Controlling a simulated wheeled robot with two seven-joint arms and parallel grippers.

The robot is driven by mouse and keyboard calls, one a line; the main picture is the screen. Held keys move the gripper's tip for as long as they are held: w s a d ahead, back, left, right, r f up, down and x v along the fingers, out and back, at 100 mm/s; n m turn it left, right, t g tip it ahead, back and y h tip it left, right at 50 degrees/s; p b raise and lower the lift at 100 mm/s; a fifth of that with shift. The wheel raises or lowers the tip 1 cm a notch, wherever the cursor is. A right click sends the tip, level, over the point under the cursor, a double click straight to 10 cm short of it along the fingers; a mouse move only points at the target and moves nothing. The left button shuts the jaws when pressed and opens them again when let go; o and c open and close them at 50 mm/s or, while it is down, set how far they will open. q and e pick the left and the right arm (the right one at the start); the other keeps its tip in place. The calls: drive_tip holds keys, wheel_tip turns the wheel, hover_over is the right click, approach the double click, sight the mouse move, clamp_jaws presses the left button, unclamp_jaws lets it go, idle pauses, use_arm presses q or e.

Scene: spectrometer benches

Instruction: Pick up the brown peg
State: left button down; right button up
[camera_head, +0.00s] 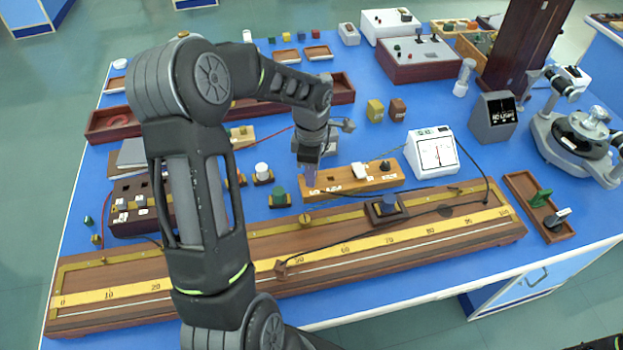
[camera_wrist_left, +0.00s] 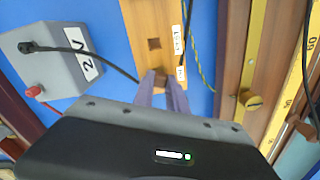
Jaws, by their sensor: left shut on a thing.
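My left gripper (camera_head: 310,178) points down at the left end of the light wooden block (camera_head: 375,179), which has white labels. In the left wrist view its two pale fingers (camera_wrist_left: 162,92) are shut on the small brown peg (camera_wrist_left: 161,79). The peg's top shows between the fingertips, over the near end of the wooden block (camera_wrist_left: 152,18). I cannot tell whether the peg still sits in a hole. In the head view the peg is hidden by the fingers. My right gripper is not in view.
A long wooden metre bench (camera_head: 470,234) runs along the front. A white meter (camera_head: 432,151) stands right of the block. A grey 2 V box (camera_wrist_left: 52,60) with a black cable is beside it. A green-topped piece (camera_head: 279,196) stands close to the left gripper.

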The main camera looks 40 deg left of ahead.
use_arm(q)
drive_tip(key=shift+r, duration=0.1)
wheel_tip(320, 180, up, 10)
drive_tip(key=p, duration=0.5)
drive_tip(key=shift+p, duration=0.4)
drive_tip(key=shift+r, duration=0.1)
drive_tip(key=shift+r+p, duration=0.8)
drive_tip(key=shift+r, duration=0.55)
